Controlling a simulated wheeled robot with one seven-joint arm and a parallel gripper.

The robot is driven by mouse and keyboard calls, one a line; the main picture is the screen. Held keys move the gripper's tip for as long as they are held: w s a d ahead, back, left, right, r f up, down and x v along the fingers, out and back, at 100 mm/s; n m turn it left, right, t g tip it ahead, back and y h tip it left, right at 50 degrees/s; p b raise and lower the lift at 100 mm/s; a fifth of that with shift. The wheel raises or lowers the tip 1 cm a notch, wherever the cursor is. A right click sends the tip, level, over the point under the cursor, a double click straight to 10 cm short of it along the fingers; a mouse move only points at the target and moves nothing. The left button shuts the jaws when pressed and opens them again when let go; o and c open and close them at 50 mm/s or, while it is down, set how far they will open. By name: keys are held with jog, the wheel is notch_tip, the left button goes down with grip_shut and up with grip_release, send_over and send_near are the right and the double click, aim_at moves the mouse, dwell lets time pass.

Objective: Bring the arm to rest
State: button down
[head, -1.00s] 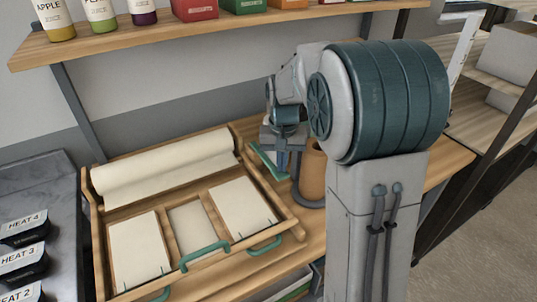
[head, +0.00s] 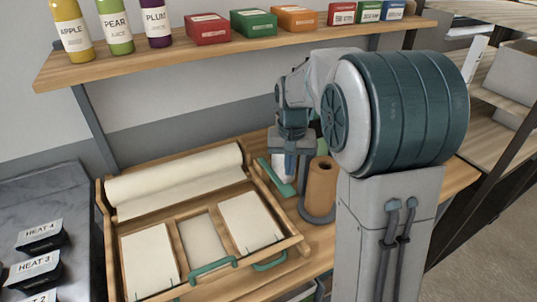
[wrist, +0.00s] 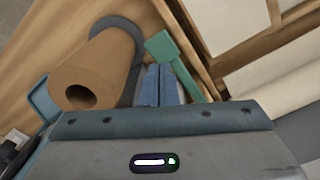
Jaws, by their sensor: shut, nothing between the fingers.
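My gripper (head: 290,168) hangs down over the back of the wooden counter, left of a brown roll (head: 322,186) on a dark round base. In the wrist view its two blue fingers (wrist: 160,88) are together with nothing between them. The brown roll (wrist: 95,68) is beside the fingers there, on the left. A green-handled item (head: 278,178) lies just left of the gripper, and its green part (wrist: 172,60) shows close beyond the fingers in the wrist view. My arm is bent and partly hides the counter's right side.
A wooden tray (head: 107,240) with a paper roll and white sheets, with green handles, sits left of the gripper. A shelf (head: 180,58) with bottles and boxes runs above. Black heat-labelled containers (head: 40,235) stand at left. Another shelving unit (head: 497,90) stands at right.

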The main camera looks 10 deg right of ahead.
jog(key=s+r+n+t, duration=0.1)
jog(key=s+r, duration=0.1)
jog(key=s, duration=0.8)
jog(key=s+r+n+t, duration=0.1)
jog(key=s+r+t, duration=0.1)
jog(key=s, duration=0.9)
jog(key=shift+s+t, duration=0.15)
jog(key=shift+t, duration=0.15)
